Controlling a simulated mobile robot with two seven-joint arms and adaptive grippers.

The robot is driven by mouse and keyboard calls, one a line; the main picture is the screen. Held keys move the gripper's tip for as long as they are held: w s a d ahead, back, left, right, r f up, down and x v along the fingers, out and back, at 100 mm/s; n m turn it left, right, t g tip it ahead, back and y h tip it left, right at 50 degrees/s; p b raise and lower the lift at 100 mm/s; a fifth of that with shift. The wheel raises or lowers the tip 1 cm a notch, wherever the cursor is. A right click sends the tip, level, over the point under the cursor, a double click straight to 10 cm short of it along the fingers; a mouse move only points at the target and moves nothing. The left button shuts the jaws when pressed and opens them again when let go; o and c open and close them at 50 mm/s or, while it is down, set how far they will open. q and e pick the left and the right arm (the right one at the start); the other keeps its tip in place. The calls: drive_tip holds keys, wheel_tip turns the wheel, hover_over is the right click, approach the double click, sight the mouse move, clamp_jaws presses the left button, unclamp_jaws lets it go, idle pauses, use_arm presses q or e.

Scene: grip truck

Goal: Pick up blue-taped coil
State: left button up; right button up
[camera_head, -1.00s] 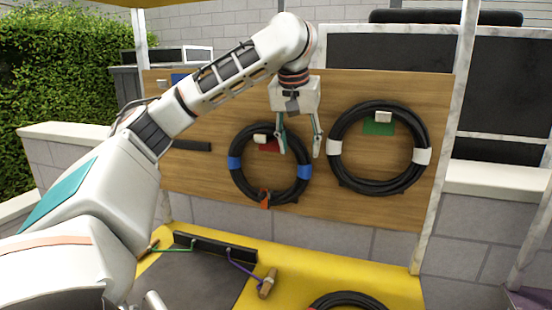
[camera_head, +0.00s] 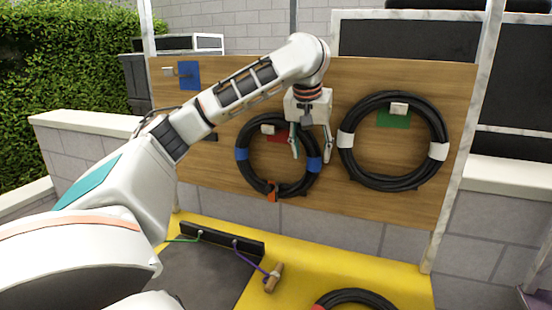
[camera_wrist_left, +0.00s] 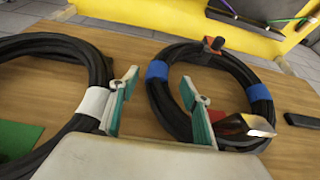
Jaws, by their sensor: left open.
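The blue-taped coil (camera_head: 242,154) is a black ring with two blue tape bands, hanging on the wooden board. My left gripper (camera_head: 312,157) is open and empty at its right side. In the head view the fingers appear either side of the right blue tape. In the left wrist view, the coil (camera_wrist_left: 165,108) is upside down. There, one finger of the gripper (camera_wrist_left: 158,80) overlaps the ring's inside and the other shows outside it, near the white-taped coil (camera_wrist_left: 95,60). I cannot tell how far the fingertips are from the board. My right gripper is not in view.
The white-taped coil (camera_head: 350,165) hangs close on the right, over a green patch (camera_head: 393,119). An orange hook (camera_head: 272,190) shows at the blue-taped coil's bottom. Another black coil (camera_head: 365,298) lies on the yellow surface (camera_head: 320,262) below, near a wooden-handled tool (camera_head: 273,278).

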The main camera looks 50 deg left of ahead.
sight(311, 158)
use_arm(q)
drive_tip(key=shift+x, duration=2.7)
drive_tip(key=shift+w+a+r, duration=0.1)
drive_tip(key=shift+w+a, duration=0.05)
drive_tip(key=shift+w, duration=0.05)
clamp_jaws()
drive_tip(key=shift+r, duration=0.1)
